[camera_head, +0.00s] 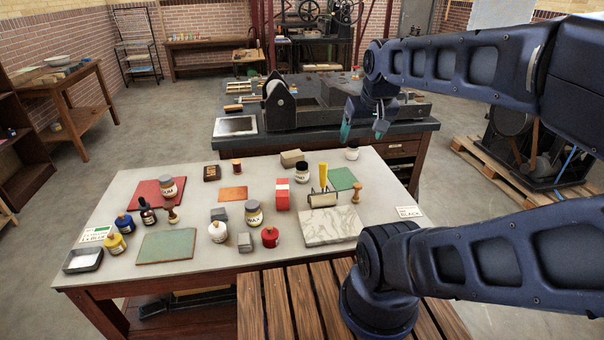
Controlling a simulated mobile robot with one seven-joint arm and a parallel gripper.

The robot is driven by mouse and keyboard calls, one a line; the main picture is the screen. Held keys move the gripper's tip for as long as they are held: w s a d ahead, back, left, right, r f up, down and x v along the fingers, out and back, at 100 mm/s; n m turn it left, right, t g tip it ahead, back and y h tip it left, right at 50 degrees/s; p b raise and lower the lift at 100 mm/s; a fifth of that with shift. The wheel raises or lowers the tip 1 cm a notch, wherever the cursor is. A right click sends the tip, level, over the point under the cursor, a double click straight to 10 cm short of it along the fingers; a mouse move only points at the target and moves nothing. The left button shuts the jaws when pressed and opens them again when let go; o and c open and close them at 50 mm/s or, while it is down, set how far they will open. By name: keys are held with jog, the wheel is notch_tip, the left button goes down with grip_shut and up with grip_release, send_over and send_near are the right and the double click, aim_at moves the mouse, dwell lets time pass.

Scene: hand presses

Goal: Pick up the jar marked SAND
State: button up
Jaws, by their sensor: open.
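Several small jars with labels stand on the pale tabletop (110,225). The lettering is too small for me to tell for sure which one reads SAND. One grey-lidded jar (168,187) stands on the red mat at left. Another labelled jar (254,213) stands near the middle, a dark-lidded one (302,173) stands farther back, and a small one (352,151) stands by the back edge. My gripper (363,130) is open with teal fingertips pointing down. It is empty, above the far side of the table and apart from the jars.
A marble slab (330,228) with a roller (322,200) lies at right. A red box (282,194), a wooden stamp (357,192) and a green mat (166,247) are around the jars. A dark press bench (320,131) stands behind.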

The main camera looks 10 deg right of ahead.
jog(key=shift+o, duration=0.4)
jog(key=shift+w, duration=0.1)
jog(key=n+g, duration=0.5)
jog(key=n, duration=0.9)
send_over(302, 164)
notch_tip(302, 164, down, 24)
jog(key=shift+d+f, duration=0.1)
jog(key=shift+f, duration=0.15)
jog(key=shift+w+f, duration=0.3)
jog(key=shift+f, duration=0.25)
jog(key=f, duration=1)
jog(key=shift+s+f, duration=0.25)
jog(key=shift+f, duration=0.1)
